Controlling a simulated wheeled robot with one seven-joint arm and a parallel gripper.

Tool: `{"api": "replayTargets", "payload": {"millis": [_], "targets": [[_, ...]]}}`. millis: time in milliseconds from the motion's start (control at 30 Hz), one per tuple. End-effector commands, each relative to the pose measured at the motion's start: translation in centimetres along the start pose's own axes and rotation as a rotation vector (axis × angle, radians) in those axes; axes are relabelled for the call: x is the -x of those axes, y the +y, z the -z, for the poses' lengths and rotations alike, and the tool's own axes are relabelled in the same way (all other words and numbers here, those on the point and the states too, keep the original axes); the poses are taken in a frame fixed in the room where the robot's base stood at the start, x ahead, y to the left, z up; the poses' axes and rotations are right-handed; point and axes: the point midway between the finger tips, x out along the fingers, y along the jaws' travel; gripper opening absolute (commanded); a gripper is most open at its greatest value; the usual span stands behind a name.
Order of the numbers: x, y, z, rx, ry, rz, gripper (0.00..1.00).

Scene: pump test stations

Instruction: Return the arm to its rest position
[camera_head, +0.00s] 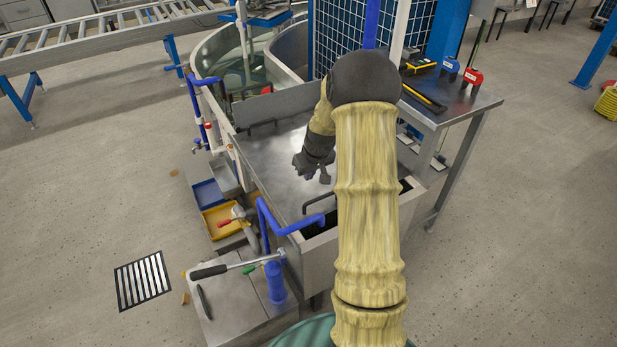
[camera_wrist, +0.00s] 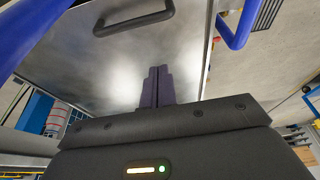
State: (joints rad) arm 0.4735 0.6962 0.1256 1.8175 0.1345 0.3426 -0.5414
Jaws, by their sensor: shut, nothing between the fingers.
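My gripper (camera_head: 325,178) hangs over the metal top of the pump test station (camera_head: 270,165) in the head view, at the end of my raised, bent arm. In the wrist view my gripper (camera_wrist: 157,72) has its two dark fingers together, with nothing between them. The shiny metal top (camera_wrist: 110,75) shows beyond the fingertips. My forearm covers part of the station's right side in the head view.
A blue pipe (camera_head: 290,225) and a black handle (camera_head: 320,200) stand near the station's front edge. A side table (camera_head: 465,100) with tools is to the right. A low bench (camera_head: 225,310) with a pump lever is at front left. Open floor lies on both sides.

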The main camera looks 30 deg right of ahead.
Motion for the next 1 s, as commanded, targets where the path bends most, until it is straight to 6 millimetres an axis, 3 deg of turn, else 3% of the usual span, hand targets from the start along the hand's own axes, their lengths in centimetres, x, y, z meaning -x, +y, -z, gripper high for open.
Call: {"api": "replayTargets", "payload": {"millis": [533,767,1000], "targets": [[0.6,-0.8,-0.1,0.003,-0.002,0.000,0.00],[5.2,-6.4,-2.4,0.012,-0.026,-0.004,0.00],[10.9,-13.2,-8.2,0.002,-0.057,-0.009,0.00]]}}
